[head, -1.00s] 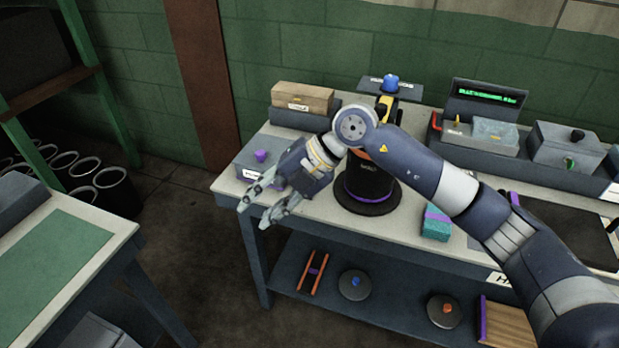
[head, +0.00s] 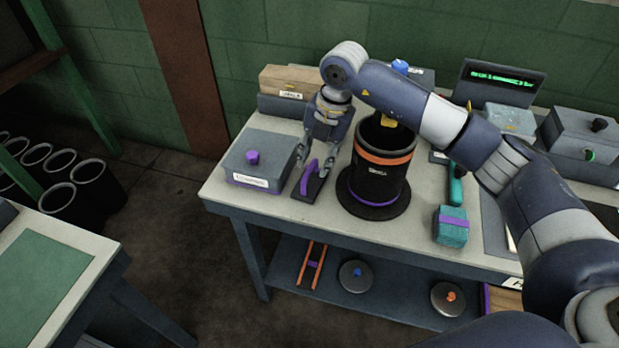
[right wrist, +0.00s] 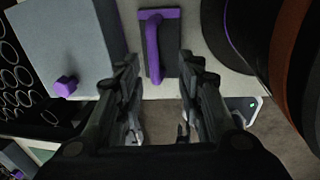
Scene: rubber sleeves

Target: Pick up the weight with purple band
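A flat black block with a purple arched handle (head: 311,180) lies on the workbench, left of the black cylinder. It also shows in the right wrist view (right wrist: 154,45). A teal block with a purple band (head: 452,218) sits near the bench's front edge, right of the cylinder. I cannot tell which of these is the weight. My right gripper (head: 314,160) points down at the black block, open, with fingers on either side of the handle's line in the right wrist view (right wrist: 159,62). I see no contact. My left gripper is out of view.
The black cylinder with an orange band (head: 380,165) stands close on the right of my right gripper. A grey box with a purple knob (head: 258,165) is close on the left. A wooden box (head: 290,80) is behind. The bench's front edge (head: 290,226) is near.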

